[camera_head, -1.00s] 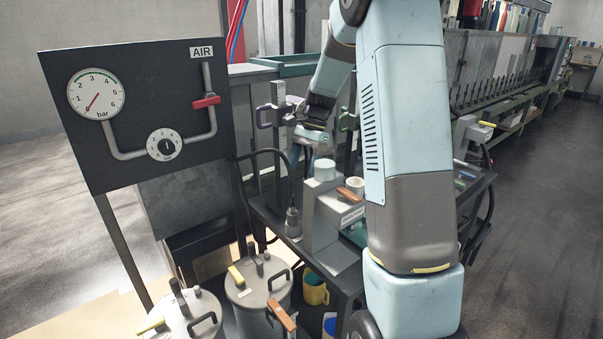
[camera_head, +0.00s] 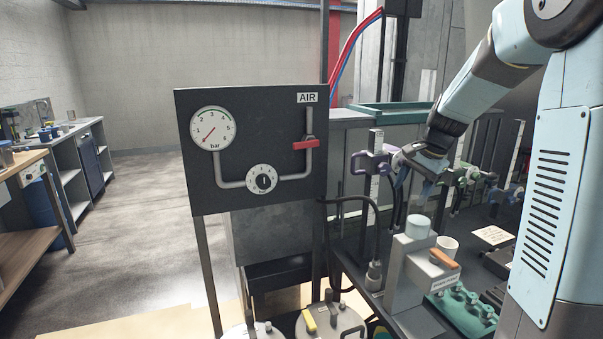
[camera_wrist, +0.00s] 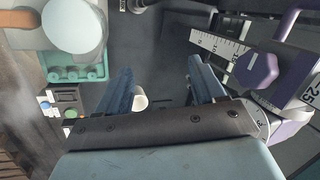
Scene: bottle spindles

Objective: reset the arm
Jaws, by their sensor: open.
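My gripper (camera_wrist: 162,88) is open in the wrist view, its two dark blue fingers apart. A white cup (camera_wrist: 140,102) shows beyond the left finger; I see nothing held between the fingers. In the head view my gripper (camera_head: 398,182) hangs at the end of my bent arm, over the dark bench and close to the purple clamp (camera_head: 368,163). The purple clamp with its ruled scale also shows at the right of the wrist view (camera_wrist: 258,70). Whether the gripper touches the clamp I cannot tell.
The black AIR panel (camera_head: 250,150) with gauge and red valve stands left of the bench. Lidded pots (camera_head: 335,322) stand below it. A grey block (camera_head: 405,275) with an orange handle and a green tray (camera_head: 462,312) are on the bench. Open floor lies at left.

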